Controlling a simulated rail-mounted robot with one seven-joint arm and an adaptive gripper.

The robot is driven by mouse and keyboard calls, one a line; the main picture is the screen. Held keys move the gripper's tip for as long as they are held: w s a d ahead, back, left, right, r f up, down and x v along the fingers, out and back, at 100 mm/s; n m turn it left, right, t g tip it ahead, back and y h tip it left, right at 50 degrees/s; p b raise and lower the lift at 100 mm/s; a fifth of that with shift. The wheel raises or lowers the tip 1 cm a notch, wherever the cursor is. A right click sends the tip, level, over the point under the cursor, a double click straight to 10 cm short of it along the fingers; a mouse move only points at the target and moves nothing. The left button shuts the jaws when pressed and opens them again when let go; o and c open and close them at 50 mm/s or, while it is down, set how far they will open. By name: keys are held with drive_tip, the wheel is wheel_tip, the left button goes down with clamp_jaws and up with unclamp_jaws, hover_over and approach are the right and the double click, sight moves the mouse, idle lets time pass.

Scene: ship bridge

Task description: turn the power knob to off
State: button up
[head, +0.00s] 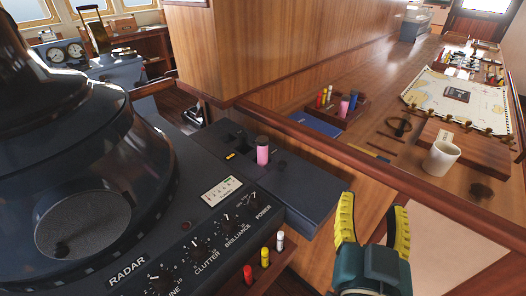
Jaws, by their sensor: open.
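The power knob (252,201) is a small dark knob at the right end of a row on the radar console (300,200), beside the white word POWER. Its pointer direction is too small to tell. My gripper (373,208) has two yellow ribbed fingers on a teal body, spread apart with nothing visible between them. It is in the lower right of the head view, to the right of the knob and apart from it in the picture.
Similar knobs for brilliance (228,221) and clutter (198,247) sit close by. A pink cylinder (262,154) stands behind the power knob. Red, yellow and white pegs line the front edge. A chart table with a white mug (440,160) is at right.

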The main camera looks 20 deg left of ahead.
drive_tip(key=w+a+r+g+p, duration=0.2)
drive_tip(key=w+r+p, duration=0.3)
drive_tip(key=p, duration=0.2)
drive_tip(key=w+a+f+m+g+y+p, duration=0.1)
drive_tip(key=w+a+f+g+p, duration=0.1)
drive_tip(key=w+a+g, duration=0.4)
drive_tip(key=m+g+h, duration=0.1)
drive_tip(key=m+g, duration=0.2)
drive_tip(key=g, duration=0.7)
approach(254, 198)
wheel_tip(254, 198, down, 10)
drive_tip(key=shift+f+p, duration=0.1)
drive_tip(key=shift+p, duration=0.45)
drive_tip(key=shift+c, duration=0.4)
clamp_jaws()
